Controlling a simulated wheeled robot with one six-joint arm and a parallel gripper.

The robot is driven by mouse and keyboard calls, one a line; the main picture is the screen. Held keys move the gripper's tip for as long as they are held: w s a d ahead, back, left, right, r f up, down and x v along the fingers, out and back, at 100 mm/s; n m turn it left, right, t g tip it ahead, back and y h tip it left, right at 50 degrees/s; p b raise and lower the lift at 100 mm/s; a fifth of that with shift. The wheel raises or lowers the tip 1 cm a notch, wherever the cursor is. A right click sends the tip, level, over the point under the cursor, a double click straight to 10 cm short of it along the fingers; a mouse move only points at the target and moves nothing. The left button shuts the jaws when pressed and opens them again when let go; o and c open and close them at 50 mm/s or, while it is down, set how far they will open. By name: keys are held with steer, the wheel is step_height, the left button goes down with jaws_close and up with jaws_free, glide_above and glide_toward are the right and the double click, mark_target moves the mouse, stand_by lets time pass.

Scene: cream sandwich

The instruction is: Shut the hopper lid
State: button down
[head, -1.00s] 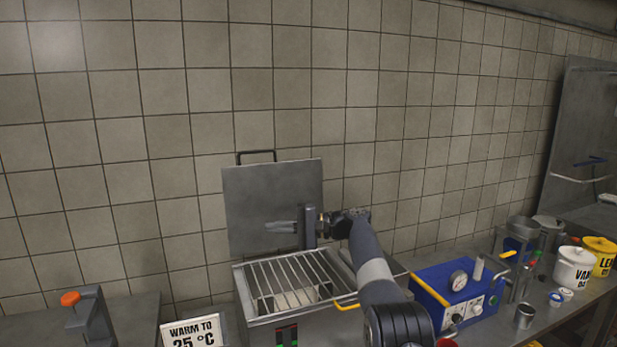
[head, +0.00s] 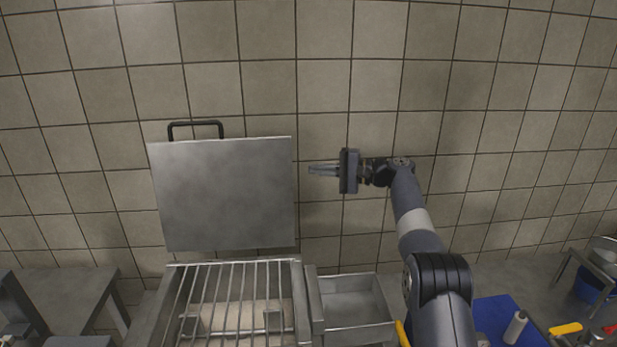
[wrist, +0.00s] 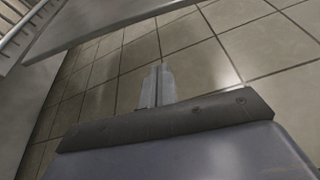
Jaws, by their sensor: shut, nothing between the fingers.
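The hopper lid (head: 225,195) is a flat grey metal plate standing upright, open, at the back of the hopper (head: 298,290). A black handle (head: 196,124) sits on its top edge. The hopper's mouth shows a wire grate (head: 232,300) over pale contents. My gripper (head: 312,170) is to the right of the lid, level with its upper part, fingers pointing left towards the lid's right edge with a small gap in the picture. In the wrist view the fingers (wrist: 158,86) are together and empty. A grey metal plate, probably the lid (wrist: 110,22), crosses the top left there.
A shallow metal tray (head: 352,300) sits right of the hopper. A metal stand (head: 70,300) is at left. The tiled wall (head: 450,90) rises close behind the lid. The air above the grate is clear.

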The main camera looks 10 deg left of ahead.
steer(key=shift+s+a+r, duration=0.15)
steer(key=shift+s+a, duration=0.75)
steer(key=shift+a, duration=0.1)
steer(key=shift+s+a+r, duration=0.1)
steer(key=shift+s+a, duration=0.8)
steer(key=shift+a, duration=0.1)
steer(key=shift+s, duration=0.1)
